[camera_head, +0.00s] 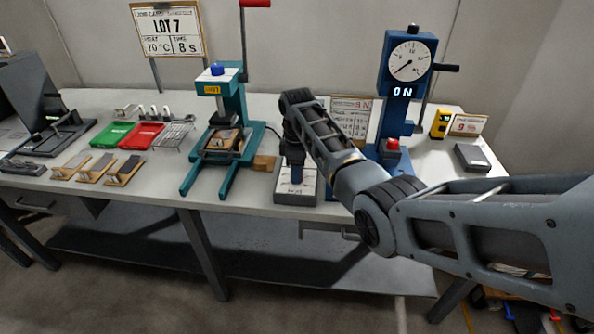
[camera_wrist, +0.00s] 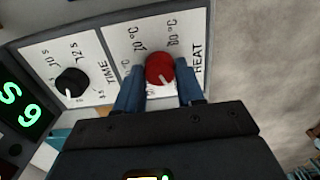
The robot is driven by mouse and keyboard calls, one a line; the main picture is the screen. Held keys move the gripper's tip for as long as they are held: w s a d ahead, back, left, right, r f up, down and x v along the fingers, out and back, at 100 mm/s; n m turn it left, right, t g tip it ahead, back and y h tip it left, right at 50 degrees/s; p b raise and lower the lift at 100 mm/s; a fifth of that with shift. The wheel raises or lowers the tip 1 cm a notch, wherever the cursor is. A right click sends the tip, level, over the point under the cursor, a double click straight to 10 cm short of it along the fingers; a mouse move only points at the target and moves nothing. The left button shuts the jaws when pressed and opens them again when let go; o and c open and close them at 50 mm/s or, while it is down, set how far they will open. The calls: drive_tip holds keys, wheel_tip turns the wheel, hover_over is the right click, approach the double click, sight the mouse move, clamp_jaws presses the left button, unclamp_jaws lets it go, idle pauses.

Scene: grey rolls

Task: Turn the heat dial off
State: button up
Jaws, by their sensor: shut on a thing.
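The heat dial (camera_wrist: 159,67) is a round red knob with a white pointer line, on a white panel marked HEAT, 70°C and 80°C. My gripper (camera_wrist: 159,74) is shut on it, one blue finger at each side. The pointer shows on the dial's lower part in the wrist view, away from the 70°C and 80°C marks. The lower panel edge is hidden behind my gripper. In the head view my gripper (camera_head: 296,168) reaches down onto the small control box (camera_head: 295,193) at the front of the bench; the dial is hidden there.
A black TIME dial (camera_wrist: 72,82) and a green lit display (camera_wrist: 20,108) sit left of the heat dial. A teal press (camera_head: 228,130) stands left of my arm. A blue machine (camera_head: 397,100) with a gauge and a lit ON sign stands to the right.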

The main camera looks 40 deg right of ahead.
drive_tip(key=shift+r+n, duration=0.1)
drive_tip(key=shift+n, duration=0.8)
drive_tip(key=o, duration=1)
drive_tip(key=shift+o, duration=0.2)
wheel_tip(320, 180, up, 8)
drive_tip(key=shift+f+b, duration=0.15)
drive_tip(key=shift+b, duration=0.35)
